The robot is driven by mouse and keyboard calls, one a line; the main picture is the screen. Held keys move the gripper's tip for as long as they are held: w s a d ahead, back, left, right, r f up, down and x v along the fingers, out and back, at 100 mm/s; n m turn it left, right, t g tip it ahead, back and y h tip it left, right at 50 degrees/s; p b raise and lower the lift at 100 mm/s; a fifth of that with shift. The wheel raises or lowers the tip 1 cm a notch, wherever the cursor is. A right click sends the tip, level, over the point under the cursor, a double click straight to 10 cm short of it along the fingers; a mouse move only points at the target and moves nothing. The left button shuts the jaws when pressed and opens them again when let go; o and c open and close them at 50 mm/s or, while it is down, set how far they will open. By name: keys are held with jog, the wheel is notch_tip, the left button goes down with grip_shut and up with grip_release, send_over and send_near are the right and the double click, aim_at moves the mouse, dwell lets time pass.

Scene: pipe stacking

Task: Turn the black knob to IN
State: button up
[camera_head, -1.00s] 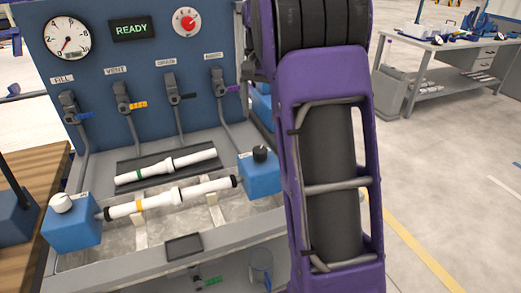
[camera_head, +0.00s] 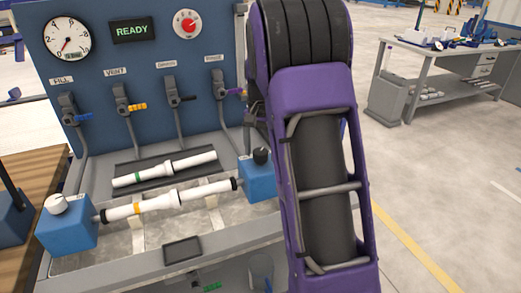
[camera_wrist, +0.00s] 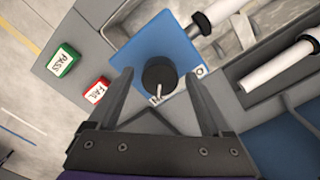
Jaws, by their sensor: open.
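The black knob (camera_head: 261,156) sits on top of the right blue block (camera_head: 259,180) of the test bench. In the wrist view the black knob (camera_wrist: 159,76) has a pale pointer mark toward the bottom of the picture, and its blue block (camera_wrist: 165,45) lies beneath. Small white labels with marks are beside the knob; their wording is too small to read. My gripper (camera_wrist: 158,88) is open, with one finger on each side of the knob. I cannot tell whether the fingers touch it.
A white pipe (camera_head: 170,201) with an orange band runs between the two blue blocks. A second white pipe (camera_head: 165,169) lies in a dark tray behind it. The left block carries a white knob (camera_head: 57,204). Green PASS (camera_wrist: 64,59) and red FAIL (camera_wrist: 97,90) pieces are beside the block.

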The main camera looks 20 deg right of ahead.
grip_shut()
jog(key=shift+r, duration=0.1)
jog(key=shift+m+p, duration=0.4)
jog(key=shift+r+m+p, duration=0.1)
jog(key=shift+m+p, duration=0.6)
jog(key=shift+m, duration=0.2)
jog(key=shift+m+p, duration=1.05)
jog(key=shift+m, duration=0.75)
grip_release()
